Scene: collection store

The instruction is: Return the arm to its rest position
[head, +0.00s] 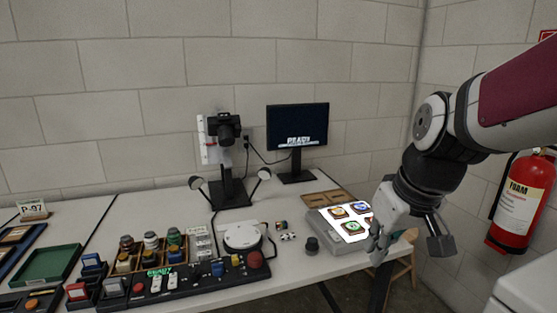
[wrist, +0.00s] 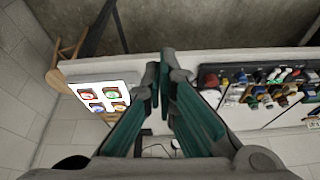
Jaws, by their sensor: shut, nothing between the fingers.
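My arm (head: 430,165) reaches in from the right of the head view. My gripper (head: 376,250) points down at the right end of the white table (head: 300,268), beside a grey light box (head: 335,238) with several coloured pictures on its lit top. In the wrist view my gripper (wrist: 157,85) shows its two green-padded fingers with the tips together and nothing between them. The lit panel (wrist: 103,98) is to the left of the fingers there. The gripper partly hides the light box's right side in the head view.
A camera stand (head: 230,165) and a monitor (head: 297,127) stand at the back. A control panel (head: 190,280) and several jars and blocks fill the left and middle. A red fire extinguisher (head: 523,200) hangs at the right. A wooden stool (head: 400,268) is beside the table's right end.

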